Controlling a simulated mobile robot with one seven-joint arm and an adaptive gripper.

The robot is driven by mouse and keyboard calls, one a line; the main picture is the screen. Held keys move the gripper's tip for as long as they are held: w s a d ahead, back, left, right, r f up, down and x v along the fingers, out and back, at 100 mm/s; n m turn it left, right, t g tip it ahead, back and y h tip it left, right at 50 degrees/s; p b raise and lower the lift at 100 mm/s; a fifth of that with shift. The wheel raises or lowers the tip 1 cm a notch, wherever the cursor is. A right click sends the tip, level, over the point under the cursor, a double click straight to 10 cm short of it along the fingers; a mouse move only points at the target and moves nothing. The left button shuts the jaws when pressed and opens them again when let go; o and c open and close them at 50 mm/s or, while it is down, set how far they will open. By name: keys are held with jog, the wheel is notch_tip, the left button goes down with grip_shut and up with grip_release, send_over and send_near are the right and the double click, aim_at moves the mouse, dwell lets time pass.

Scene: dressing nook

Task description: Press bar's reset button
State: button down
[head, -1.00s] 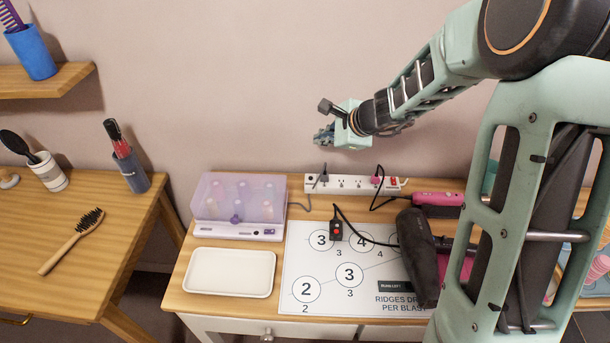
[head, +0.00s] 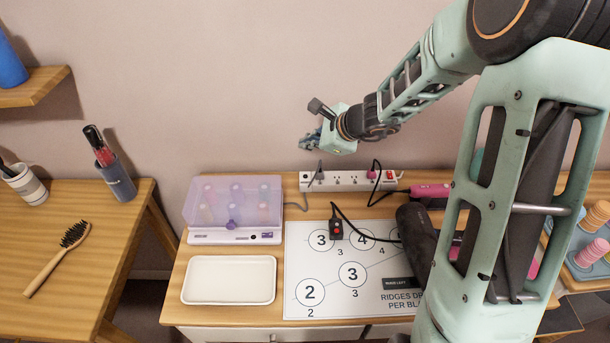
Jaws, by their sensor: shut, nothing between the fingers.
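The white power bar (head: 345,187) lies along the back of the dressing table against the wall. A dark plug (head: 319,176) sits near its left end and a pink plug (head: 371,175) sits right of middle. A red switch (head: 390,175) shows at its right end. Which part is the reset button is too small to tell for sure. My gripper (head: 305,142) is shut and empty. It hangs in the air, in the picture just above the bar's left end, apart from it and pointing left.
A clear lilac-lidded box (head: 236,235) stands left of the bar, with a white tray (head: 228,297) in front. Cords run near the bar.

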jog(key=b, duration=0.6)
send_over(307, 179)
notch_tip(307, 179, down, 7)
jog(key=shift+w+f, duration=0.1)
jog(key=shift+f, duration=0.05)
jog(key=shift+f+b, duration=0.8)
jog(key=shift+b, duration=0.2)
jog(key=shift+f+b, duration=0.4)
jog(key=shift+b, duration=0.15)
jog(key=shift+f+b, duration=0.35)
jog(key=shift+b, duration=0.1)
dwell(0.7)
jog(key=shift+r, duration=0.1)
jog(key=shift+r+p, duration=0.55)
jog(key=shift+r, duration=0.15)
